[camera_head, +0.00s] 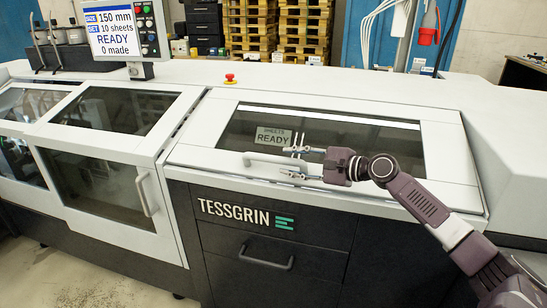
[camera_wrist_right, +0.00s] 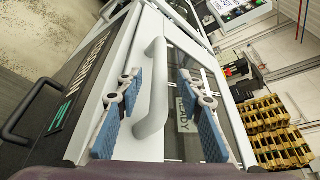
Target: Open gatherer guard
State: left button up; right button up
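The guard (camera_head: 435,150) is a light panel with a dark window on the machine's sloped top, and it looks closed. Its pale bar handle (camera_head: 262,158) runs along the lower front edge of the window. My right gripper (camera_head: 291,162) is open at the right part of this handle, one finger above and one below. In the right wrist view the handle (camera_wrist_right: 157,75) stands between the two blue-padded fingers, with gaps showing on both sides. My left gripper is not in view.
A second guard (camera_head: 95,180) with dark windows and a vertical handle (camera_head: 146,192) is at the left, closed. A dark drawer front with a handle (camera_head: 266,258) is below. A screen (camera_head: 112,32) reads READY, 0 made. A red button (camera_head: 230,77) sits on top.

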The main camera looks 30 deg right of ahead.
aim_at(281, 160)
jog(key=shift+p+x, duration=0.75)
jog(key=shift+x, duration=2.55)
grip_shut()
